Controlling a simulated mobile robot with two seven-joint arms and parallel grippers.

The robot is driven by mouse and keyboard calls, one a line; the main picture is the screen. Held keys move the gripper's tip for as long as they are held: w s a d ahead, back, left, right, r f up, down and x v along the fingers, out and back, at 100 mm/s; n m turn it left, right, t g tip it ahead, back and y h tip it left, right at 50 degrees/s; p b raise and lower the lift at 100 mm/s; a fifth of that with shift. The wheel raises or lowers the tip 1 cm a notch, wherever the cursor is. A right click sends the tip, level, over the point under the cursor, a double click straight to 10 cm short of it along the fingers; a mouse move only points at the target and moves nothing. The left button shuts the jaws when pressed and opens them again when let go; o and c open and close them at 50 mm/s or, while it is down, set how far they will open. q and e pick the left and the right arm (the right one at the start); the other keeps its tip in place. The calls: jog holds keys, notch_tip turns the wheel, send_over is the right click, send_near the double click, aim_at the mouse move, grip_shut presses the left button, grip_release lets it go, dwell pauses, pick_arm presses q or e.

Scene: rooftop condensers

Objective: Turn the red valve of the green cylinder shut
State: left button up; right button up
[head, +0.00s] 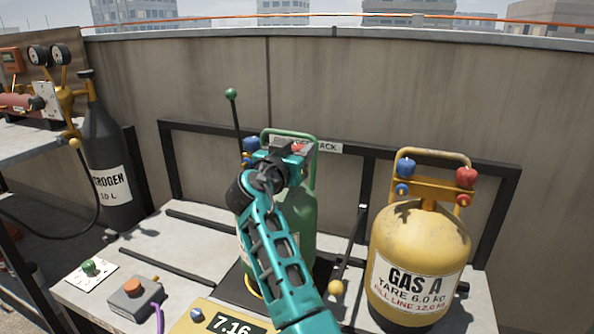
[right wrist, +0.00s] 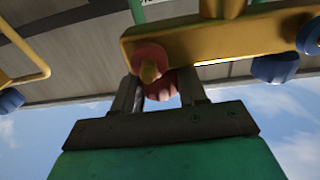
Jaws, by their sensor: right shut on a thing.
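The green cylinder (head: 300,215) stands on the bench in the middle of the head view, partly hidden by my right arm. Its red valve (head: 297,147) shows only as a small bit of red at my right gripper (head: 287,155). In the right wrist view, my right gripper (right wrist: 160,92) has its two fingers on either side of the red valve (right wrist: 165,86), shut on it. The brass manifold (right wrist: 215,38) runs beside the fingers. The green cylinder's blue valves (head: 250,144) are left of the gripper. My left gripper is not in view.
A yellow GAS A cylinder (head: 420,250) with its own blue and red valves stands close on the right. A dark nitrogen cylinder (head: 108,160) is at left. A scale display (head: 232,322) and an orange-button box (head: 133,298) sit in front. A black rail (head: 190,126) runs behind.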

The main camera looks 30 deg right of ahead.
jog(key=m+g+h, duration=0.2)
jog(key=g, duration=0.1)
jog(key=shift+w+m+g, duration=0.1)
jog(key=shift+m+g, duration=0.2)
jog(key=shift+m+g+h, duration=0.8)
jog(key=shift+m+g, duration=0.7)
jog(key=shift+g, duration=1)
jog(key=o, duration=1)
jog(key=shift+d, duration=0.1)
jog(key=shift+c, duration=0.2)
jog(key=s+a, duration=0.2)
jog(key=a, duration=1.1)
jog(key=shift+d, duration=0.1)
